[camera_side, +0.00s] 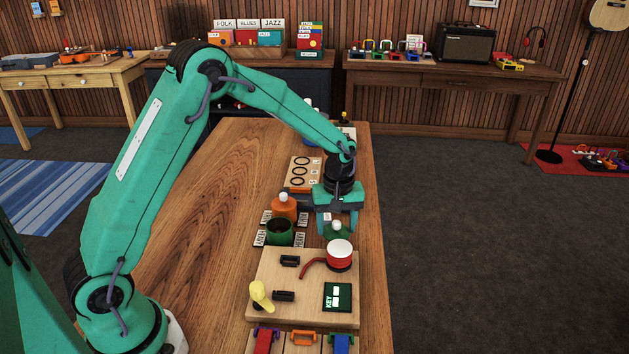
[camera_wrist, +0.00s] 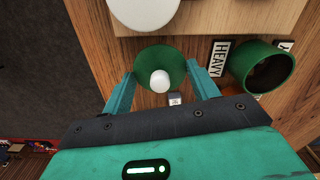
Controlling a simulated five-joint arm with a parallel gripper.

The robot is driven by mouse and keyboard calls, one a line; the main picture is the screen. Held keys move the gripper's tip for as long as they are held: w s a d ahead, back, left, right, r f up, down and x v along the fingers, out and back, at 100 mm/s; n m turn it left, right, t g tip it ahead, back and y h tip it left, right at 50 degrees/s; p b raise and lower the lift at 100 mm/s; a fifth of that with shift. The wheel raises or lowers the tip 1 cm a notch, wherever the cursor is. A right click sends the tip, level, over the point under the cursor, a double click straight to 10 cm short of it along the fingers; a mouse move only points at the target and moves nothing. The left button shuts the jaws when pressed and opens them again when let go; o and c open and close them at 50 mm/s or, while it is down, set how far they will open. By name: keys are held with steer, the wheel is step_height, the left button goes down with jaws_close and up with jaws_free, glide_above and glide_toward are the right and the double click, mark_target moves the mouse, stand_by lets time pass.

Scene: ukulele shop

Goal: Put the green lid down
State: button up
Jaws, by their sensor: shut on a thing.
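The green lid (camera_side: 337,232), a flat disc with a white knob, is between the fingers of my gripper (camera_side: 337,222) at the table's right side. In the wrist view both fingers of my gripper (camera_wrist: 162,88) are shut on the lid (camera_wrist: 176,61), one at each side. I cannot tell whether the lid touches the table or hangs just above it. The green pot (camera_side: 279,239) stands open, left of the lid, with its dark inside showing. The pot also shows in the wrist view (camera_wrist: 240,68), right of the lid.
A wooden board (camera_side: 265,268) in front of the lid bears a red and white round thing (camera_side: 340,258), black parts and a key panel. A lidded orange pot (camera_side: 284,208) stands behind the green pot. The table's left side is clear.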

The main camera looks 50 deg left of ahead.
mark_target(336, 228)
steer(key=shift+f, duration=1.7)
steer(key=shift+f, duration=0.1)
steer(key=o, duration=0.9)
steer(key=shift+o, duration=0.2)
step_height(336, 228, up, 12)
steer(key=shift+r, duration=0.15)
